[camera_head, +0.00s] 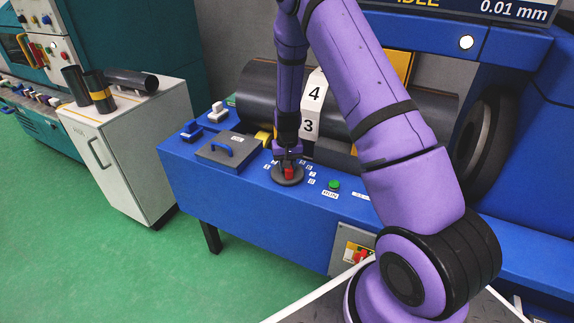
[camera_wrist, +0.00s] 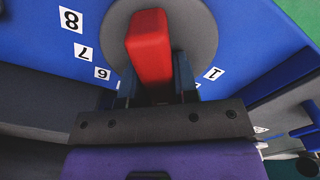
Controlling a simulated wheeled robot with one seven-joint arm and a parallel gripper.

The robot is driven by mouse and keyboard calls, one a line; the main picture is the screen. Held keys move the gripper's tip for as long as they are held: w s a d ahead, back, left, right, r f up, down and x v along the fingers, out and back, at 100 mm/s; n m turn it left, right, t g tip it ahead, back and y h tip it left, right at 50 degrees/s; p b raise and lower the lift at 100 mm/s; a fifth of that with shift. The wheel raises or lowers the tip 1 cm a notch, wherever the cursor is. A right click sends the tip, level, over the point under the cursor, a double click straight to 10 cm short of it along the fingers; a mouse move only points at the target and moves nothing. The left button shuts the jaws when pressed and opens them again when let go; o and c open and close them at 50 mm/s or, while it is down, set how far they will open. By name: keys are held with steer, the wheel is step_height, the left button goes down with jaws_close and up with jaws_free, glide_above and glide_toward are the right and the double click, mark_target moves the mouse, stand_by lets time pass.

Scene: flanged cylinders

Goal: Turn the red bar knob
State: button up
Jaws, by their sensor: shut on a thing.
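The red bar knob (camera_head: 289,173) sits on a round grey dial on the blue machine's top panel. In the wrist view the red bar (camera_wrist: 149,45) stands in front of the grey disc (camera_wrist: 197,32), with number labels 8, 7, 6 and 1 around it. My gripper (camera_head: 288,157) reaches down to the knob from above. In the wrist view its dark fingers (camera_wrist: 156,88) are on either side of the bar's near end, shut on it. The bar's near end is partly hidden by the gripper body.
A green button (camera_head: 334,184) is right of the dial. A grey lid with a blue handle (camera_head: 228,149) is to its left. Behind are dark rollers (camera_head: 258,88) and a white block numbered 4 and 3 (camera_head: 313,100). A white cabinet (camera_head: 143,150) with dark cylinders stands at left.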

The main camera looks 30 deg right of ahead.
steer(key=o, duration=0.9)
step_height(320, 180, up, 11)
steer(key=shift+f, duration=0.1)
stand_by(0.4)
